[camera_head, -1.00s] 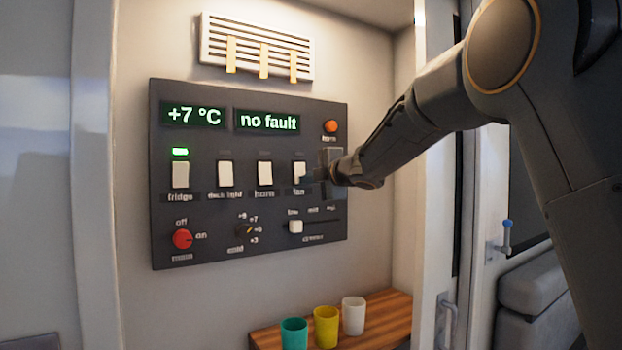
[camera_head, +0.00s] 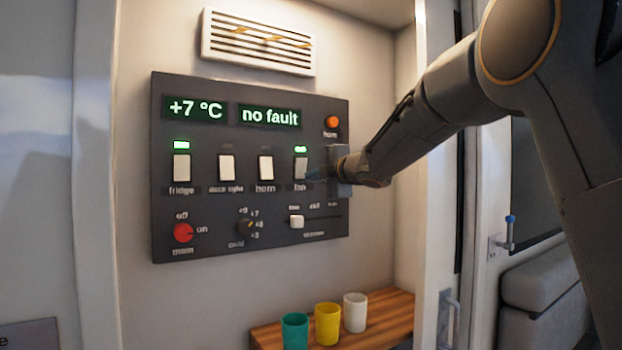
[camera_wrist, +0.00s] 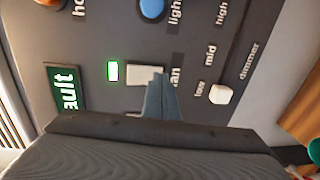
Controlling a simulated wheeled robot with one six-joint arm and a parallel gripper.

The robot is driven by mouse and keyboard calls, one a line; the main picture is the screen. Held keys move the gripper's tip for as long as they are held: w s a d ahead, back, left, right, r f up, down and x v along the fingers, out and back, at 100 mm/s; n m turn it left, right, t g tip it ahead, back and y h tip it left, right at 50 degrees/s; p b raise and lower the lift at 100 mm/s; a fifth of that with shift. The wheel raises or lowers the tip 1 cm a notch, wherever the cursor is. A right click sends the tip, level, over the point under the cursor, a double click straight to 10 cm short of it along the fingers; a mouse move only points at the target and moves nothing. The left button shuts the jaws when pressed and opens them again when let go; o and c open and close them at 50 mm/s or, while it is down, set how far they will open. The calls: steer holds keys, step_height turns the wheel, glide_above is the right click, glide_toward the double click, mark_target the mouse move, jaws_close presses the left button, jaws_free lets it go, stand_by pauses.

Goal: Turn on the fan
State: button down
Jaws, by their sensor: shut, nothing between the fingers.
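The dark control panel (camera_head: 230,222) is on the wall. The fan switch (camera_head: 301,167) is a white rocker, the rightmost in its row, with a lit green lamp (camera_head: 300,149) above it. My gripper (camera_head: 312,174) is shut and empty, its tips at the lower right part of the fan switch. In the wrist view the shut fingers (camera_wrist: 162,98) overlap the edge of the white fan switch (camera_wrist: 143,75), and the green lamp (camera_wrist: 112,71) glows beside it. Whether the tips press on the switch I cannot tell.
The fridge switch (camera_head: 181,167) also has a lit green lamp. The dimmer slider (camera_head: 296,222) sits just below the fan switch. The vent (camera_head: 257,43) above has streamers slanting sideways. Several cups stand on the wooden shelf (camera_head: 383,318) below.

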steer(key=s+d+f+b, duration=0.1)
steer(key=s+d+b, duration=0.2)
steer(key=s+d, duration=0.3)
steer(key=shift+s+d+f, duration=0.15)
steer(key=shift+s+f, duration=0.25)
steer(key=shift+s, duration=1.8)
